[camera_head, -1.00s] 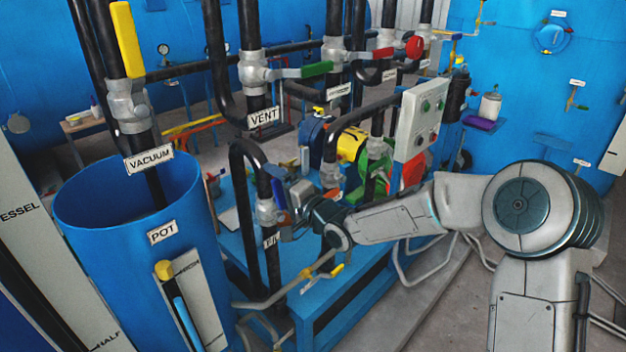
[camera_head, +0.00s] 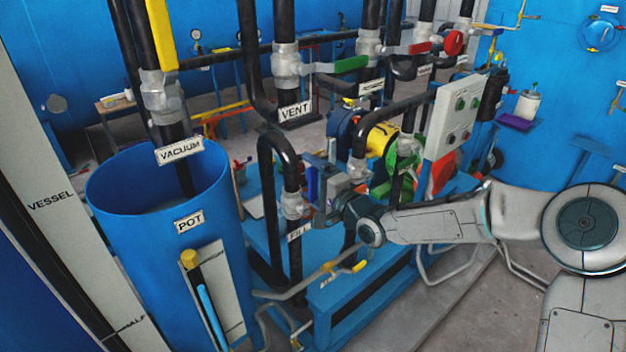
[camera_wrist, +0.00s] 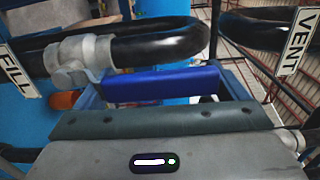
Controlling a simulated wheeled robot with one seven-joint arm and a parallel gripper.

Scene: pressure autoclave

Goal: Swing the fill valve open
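The fill valve (camera_head: 293,205) is a grey body on a black pipe above the FILL label (camera_head: 297,232). It shows at the upper left of the wrist view (camera_wrist: 78,60). Its dark blue handle (camera_wrist: 160,82) lies across the wrist view, just ahead of my gripper's dark pad bar. In the head view the handle is a narrow blue piece (camera_head: 311,182) beside the valve, partly hidden. My gripper (camera_head: 322,190) is right at the handle, to the right of the valve body. I cannot tell whether its fingers are closed on the handle.
The blue pot (camera_head: 120,230) stands left of the fill pipe. The vent valve's green handle (camera_head: 338,65) and the vacuum valve's yellow handle (camera_head: 161,35) are above. A control box (camera_head: 452,118) and a yellow-ended motor (camera_head: 380,143) stand behind my arm. A blue bench (camera_head: 335,300) is below.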

